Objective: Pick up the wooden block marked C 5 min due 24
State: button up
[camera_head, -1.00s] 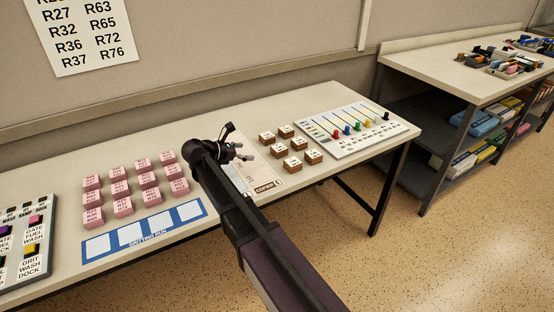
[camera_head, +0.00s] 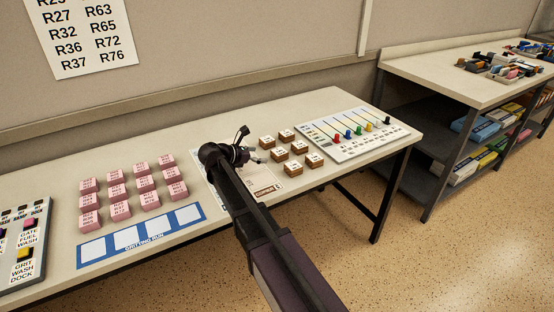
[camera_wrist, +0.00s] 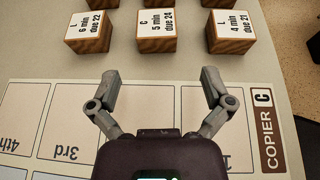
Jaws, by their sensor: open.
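The wooden block marked C 5 min due 24 (camera_wrist: 156,30) is the middle one of the nearest row in the wrist view, with a white label on top and brown sides. In the head view it is the middle block (camera_head: 279,156) of the row closest to my gripper. My gripper (camera_wrist: 160,76) is open and empty, its two fingers spread. The block lies ahead of the fingers, between their lines, and nothing touches it. In the head view my gripper (camera_head: 256,155) is just left of the blocks, over the copier sheet.
Wooden blocks L 6 min due 22 (camera_wrist: 88,32) and L 4 min due 21 (camera_wrist: 232,32) flank it, with small gaps. More blocks stand behind. The copier sheet (camera_wrist: 268,128) has printed slots. A board with coloured pegs (camera_head: 350,133) lies right; pink blocks (camera_head: 145,183) stand left.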

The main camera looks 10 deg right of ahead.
aim_at(274, 154)
jog(key=shift+b+x, duration=0.3)
jog(key=shift+x, duration=1.05)
jog(key=shift+b+x, duration=0.85)
jog(key=shift+x, duration=1.75)
jog(key=shift+w+r, duration=0.1)
jog(key=shift+r, duration=0.05)
jog(key=c, duration=1.1)
